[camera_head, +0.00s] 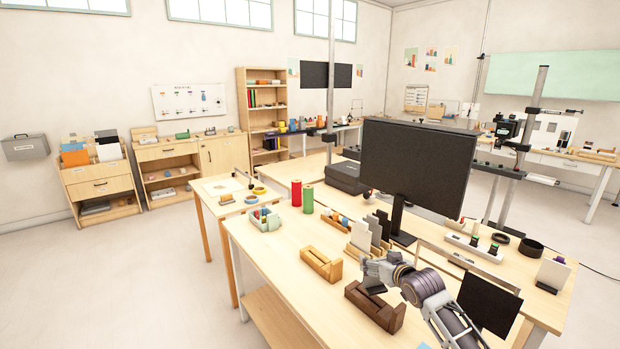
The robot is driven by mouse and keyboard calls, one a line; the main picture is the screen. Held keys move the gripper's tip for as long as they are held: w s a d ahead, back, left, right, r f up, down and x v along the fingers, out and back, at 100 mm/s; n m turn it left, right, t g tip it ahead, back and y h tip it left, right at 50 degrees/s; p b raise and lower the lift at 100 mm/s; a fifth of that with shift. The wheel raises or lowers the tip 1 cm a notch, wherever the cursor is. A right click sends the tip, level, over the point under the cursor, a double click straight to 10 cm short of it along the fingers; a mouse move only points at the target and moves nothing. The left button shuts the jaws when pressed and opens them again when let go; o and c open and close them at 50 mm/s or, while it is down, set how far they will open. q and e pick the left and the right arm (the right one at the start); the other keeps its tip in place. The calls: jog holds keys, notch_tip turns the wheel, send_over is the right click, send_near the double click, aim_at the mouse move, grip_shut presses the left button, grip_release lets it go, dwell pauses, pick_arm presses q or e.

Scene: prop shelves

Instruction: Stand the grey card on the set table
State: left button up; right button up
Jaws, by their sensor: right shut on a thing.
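My right gripper (370,270) reaches in from the lower right over the large wooden table (290,255), just in front of a wooden rack of upright cards. It is shut on a pale grey card (361,235); the gripper covers the card's lower edge, so whether the card touches the rack cannot be told. My left gripper is not in view. Which table is the set table is not marked.
A large black monitor (418,166) stands just behind the cards. Wooden holders (321,264) and a dark brown one (374,308) flank the gripper. A black panel (490,303) stands right of the arm.

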jog(key=shift+w+d+r, duration=0.1)
jog(key=shift+d+r, duration=0.1)
jog(key=shift+r, duration=0.1)
jog(key=s+r+m+h, duration=0.2)
jog(key=s+r, duration=0.4)
jog(key=r, duration=0.7)
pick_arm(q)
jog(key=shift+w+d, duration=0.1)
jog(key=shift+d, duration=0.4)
pick_arm(e)
jog(key=s+f, duration=0.6)
jog(key=f, duration=0.4)
jog(key=s+f+h, duration=0.1)
jog(key=s+f, duration=0.6)
jog(key=f, duration=0.3)
jog(key=shift+s+m+t, duration=0.2)
jog(key=shift+m+t, duration=0.1)
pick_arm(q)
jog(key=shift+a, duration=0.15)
pick_arm(e)
jog(key=shift+f, duration=0.1)
